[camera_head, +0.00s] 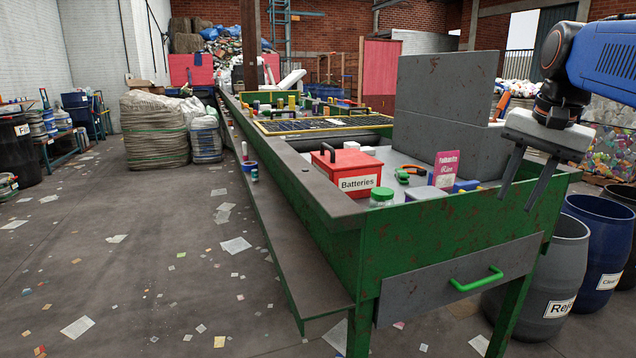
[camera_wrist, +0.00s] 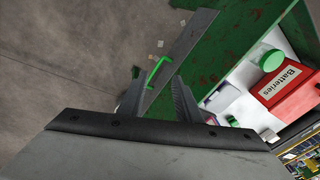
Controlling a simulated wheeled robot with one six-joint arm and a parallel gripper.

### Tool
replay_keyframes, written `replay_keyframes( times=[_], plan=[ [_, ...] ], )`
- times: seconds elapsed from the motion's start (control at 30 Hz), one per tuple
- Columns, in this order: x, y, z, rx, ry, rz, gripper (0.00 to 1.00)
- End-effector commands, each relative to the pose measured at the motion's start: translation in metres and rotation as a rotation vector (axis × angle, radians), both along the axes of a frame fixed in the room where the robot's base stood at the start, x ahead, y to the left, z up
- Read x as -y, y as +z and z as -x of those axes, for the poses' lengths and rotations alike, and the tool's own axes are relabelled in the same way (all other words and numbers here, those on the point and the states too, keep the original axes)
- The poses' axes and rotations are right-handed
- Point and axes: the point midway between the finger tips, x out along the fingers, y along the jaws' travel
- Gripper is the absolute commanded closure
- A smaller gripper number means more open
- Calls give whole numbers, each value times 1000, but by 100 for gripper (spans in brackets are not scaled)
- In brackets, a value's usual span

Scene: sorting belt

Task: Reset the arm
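My arm (camera_head: 602,62) reaches in from the upper right of the head view. My gripper (camera_head: 522,188) hangs over the near right corner of the green sorting table (camera_head: 400,240), with its two fingers apart and nothing between them. In the wrist view my gripper (camera_wrist: 158,98) also shows two spread fingers, with the floor, the grey drawer front and its green handle (camera_wrist: 157,70) beyond them. The fingers appear clear of the table, though their exact height above its edge is hard to tell.
A red Batteries box (camera_head: 345,172), a green-lidded jar (camera_head: 382,197) and a pink box (camera_head: 446,168) stand in the table's near end. Grey panels (camera_head: 445,100) rise behind them. A grey barrel (camera_head: 555,270) and a blue barrel (camera_head: 605,245) stand at right. The left floor is mostly open, with scattered paper.

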Motion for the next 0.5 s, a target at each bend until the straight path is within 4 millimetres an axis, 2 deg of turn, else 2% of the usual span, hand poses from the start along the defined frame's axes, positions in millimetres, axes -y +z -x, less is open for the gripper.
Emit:
replay_keyframes(
  times=[0.03, 0.2, 0.5],
  plan=[
    [-12, -14, 13, 9, 49, 15, 69],
    [-41, -65, 50, 49, 222, 76, 69],
    [-79, -168, 120, 118, 529, 185, 69]
  ],
)
